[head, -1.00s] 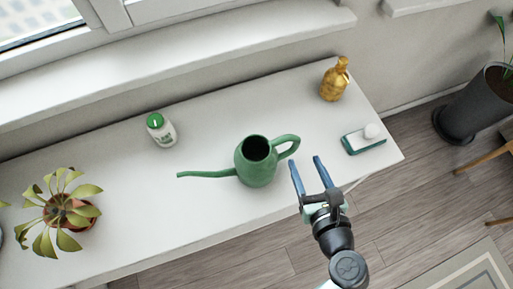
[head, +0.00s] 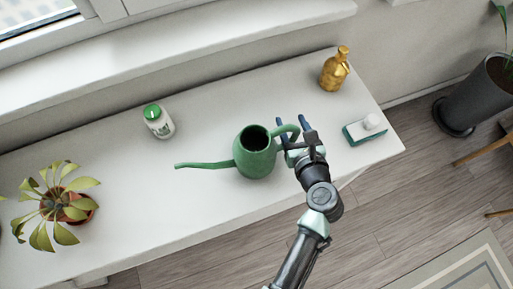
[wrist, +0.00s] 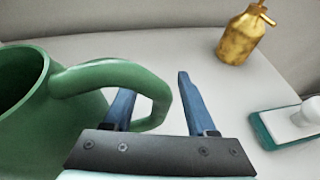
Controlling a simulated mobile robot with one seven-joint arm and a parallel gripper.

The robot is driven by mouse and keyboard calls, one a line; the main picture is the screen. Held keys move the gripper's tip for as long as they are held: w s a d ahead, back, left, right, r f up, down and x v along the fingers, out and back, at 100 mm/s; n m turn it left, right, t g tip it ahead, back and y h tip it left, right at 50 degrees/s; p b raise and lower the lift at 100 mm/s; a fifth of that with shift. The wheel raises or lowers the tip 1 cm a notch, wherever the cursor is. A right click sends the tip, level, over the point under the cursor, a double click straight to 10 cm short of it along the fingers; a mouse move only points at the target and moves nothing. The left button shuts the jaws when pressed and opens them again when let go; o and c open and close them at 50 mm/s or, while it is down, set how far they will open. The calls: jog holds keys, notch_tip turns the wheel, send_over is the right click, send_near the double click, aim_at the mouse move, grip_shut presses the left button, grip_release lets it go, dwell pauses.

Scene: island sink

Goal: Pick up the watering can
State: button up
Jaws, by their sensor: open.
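The green watering can (head: 256,155) stands upright on the white table, its long spout pointing left and its loop handle on the right. In the wrist view its body (wrist: 22,95) is at the left and its handle (wrist: 140,82) arches toward my gripper. My gripper (head: 292,122) is at the handle, open, with its blue fingers pointing away toward the wall. In the wrist view, my gripper (wrist: 154,90) has its left finger partly hidden behind the handle and its right finger clear to the right of it. The handle looks to be between the fingers, but contact cannot be told.
A green-capped white bottle (head: 158,121) and a potted plant (head: 62,206) are to the left. A window sill runs behind.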

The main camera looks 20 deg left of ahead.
grip_shut()
dwell(1.4)
